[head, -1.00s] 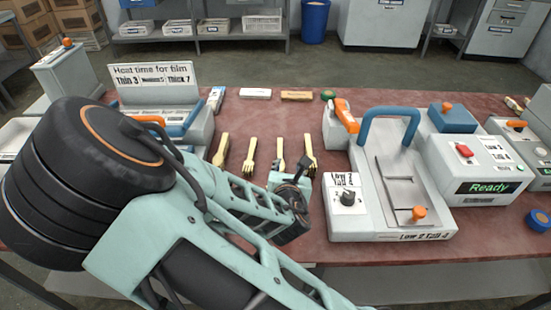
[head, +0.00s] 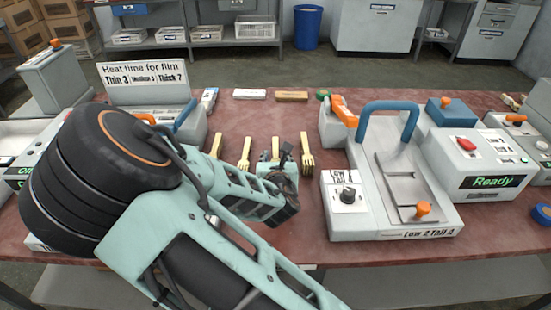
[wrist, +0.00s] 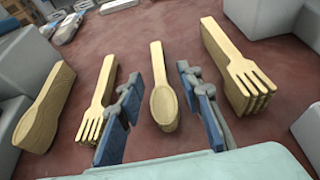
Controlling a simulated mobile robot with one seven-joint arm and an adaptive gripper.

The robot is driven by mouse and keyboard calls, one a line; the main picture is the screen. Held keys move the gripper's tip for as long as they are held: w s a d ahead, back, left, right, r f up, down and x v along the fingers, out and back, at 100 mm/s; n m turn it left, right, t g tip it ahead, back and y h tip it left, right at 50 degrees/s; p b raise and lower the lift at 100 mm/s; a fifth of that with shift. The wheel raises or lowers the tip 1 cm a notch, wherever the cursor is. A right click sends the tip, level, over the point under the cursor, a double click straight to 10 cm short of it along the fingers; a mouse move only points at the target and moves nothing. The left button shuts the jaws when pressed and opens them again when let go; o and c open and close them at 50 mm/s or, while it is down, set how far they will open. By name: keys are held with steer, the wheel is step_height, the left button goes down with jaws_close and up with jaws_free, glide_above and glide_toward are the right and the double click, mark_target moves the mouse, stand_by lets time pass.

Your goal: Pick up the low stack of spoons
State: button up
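The low stack of spoons (wrist: 163,95) lies in the middle of the wrist view, bowl toward me and handle pointing away. My gripper (wrist: 161,92) is open, with one blue-padded finger on each side of it. No contact with the stack is visible. In the head view my gripper (head: 281,182) covers the bowl end of this spoon stack (head: 275,146), and only its handle shows. A taller spoon stack (wrist: 43,108) lies at the far left of the wrist view.
A low fork stack (wrist: 98,103) lies just left of my gripper, and a taller fork stack (wrist: 234,66) lies to the right. The press (head: 400,185) with a blue handle stands right of the stacks. A heat-time sign (head: 143,74) stands at left on the red table (head: 300,243).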

mark_target(276, 153)
steer(key=x, duration=0.4)
steer(key=shift+w+f+b, duration=0.1)
steer(key=shift+f+b, duration=0.1)
steer(key=shift+b, duration=0.15)
steer(key=shift+a, duration=0.1)
jaws_close()
